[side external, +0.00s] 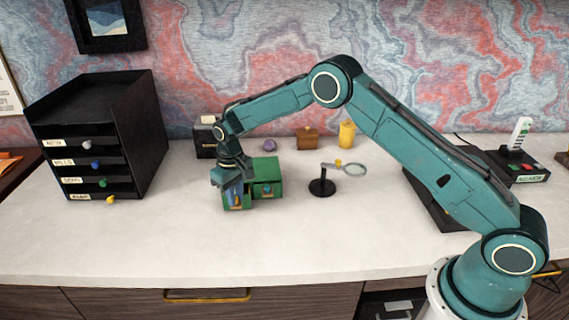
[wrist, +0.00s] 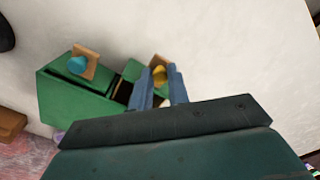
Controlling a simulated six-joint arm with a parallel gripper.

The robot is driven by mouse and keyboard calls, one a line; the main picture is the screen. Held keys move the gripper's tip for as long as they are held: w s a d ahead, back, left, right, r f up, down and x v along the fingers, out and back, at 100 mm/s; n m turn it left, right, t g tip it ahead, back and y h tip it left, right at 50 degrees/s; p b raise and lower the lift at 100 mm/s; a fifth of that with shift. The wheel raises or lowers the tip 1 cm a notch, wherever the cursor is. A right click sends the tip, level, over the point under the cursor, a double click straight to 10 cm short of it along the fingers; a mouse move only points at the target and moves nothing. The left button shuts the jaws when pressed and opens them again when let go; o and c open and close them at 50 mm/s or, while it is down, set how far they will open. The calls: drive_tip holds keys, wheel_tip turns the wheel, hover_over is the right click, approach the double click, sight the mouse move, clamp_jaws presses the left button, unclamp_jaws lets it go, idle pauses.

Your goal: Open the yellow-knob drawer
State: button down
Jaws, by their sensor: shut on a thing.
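A small green cabinet (side external: 267,168) stands on the desk and also shows in the wrist view (wrist: 75,97). It has two drawers side by side, each with a wooden plate behind its knob. My gripper (wrist: 165,82), with blue fingers, points down and is shut on the yellow knob (wrist: 158,73). In the side view my gripper (side external: 233,194) covers that knob. The yellow-knob drawer (side external: 237,206) stands partly out, and a dark gap (wrist: 124,92) shows behind its front. The other drawer has a teal knob (wrist: 77,64).
A black organiser (side external: 95,135) with labelled drawers stands at the left; its bottom knob is also yellow. A magnifier on a stand (side external: 322,186) is right of the cabinet. A yellow cup (side external: 346,135) and brown box (side external: 307,138) stand behind. The desk in front is clear.

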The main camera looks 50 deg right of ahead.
drive_tip(key=shift+s+a, duration=1.45)
drive_tip(key=shift+s, duration=0.15)
drive_tip(key=c, duration=1.3)
unclamp_jaws()
drive_tip(key=shift+c, duration=0.2)
wheel_tip(320, 180, up, 14)
